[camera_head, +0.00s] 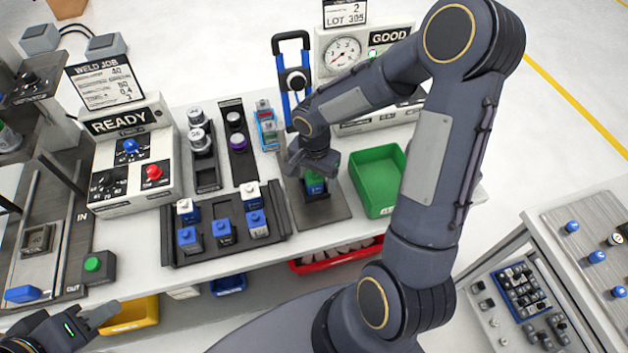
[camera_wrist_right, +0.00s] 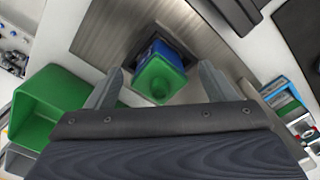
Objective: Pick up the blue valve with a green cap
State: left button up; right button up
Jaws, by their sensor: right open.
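The blue valve with a green cap (camera_head: 314,183) stands upright in a dark fixture on a grey plate (camera_head: 337,210), partly hidden by my right gripper. In the right wrist view the valve (camera_wrist_right: 160,75) shows its green cap facing the camera. My right gripper (camera_wrist_right: 158,88) is open, with one finger on each side of the cap and gaps showing; in the head view it (camera_head: 314,165) is just above the valve. My left gripper (camera_head: 95,315) is at the lower left, away from the valve; its jaw state is unclear.
A green bin (camera_head: 379,181) stands right of the plate. A black tray (camera_head: 270,243) with several blue valves, some white-capped, lies left of it. A blue-handled press (camera_head: 292,80) and a gauge box (camera_head: 342,52) stand behind. A READY box (camera_head: 130,160) is at left.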

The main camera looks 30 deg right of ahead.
jog(key=shift+f, duration=0.3)
jog(key=c, duration=1.1)
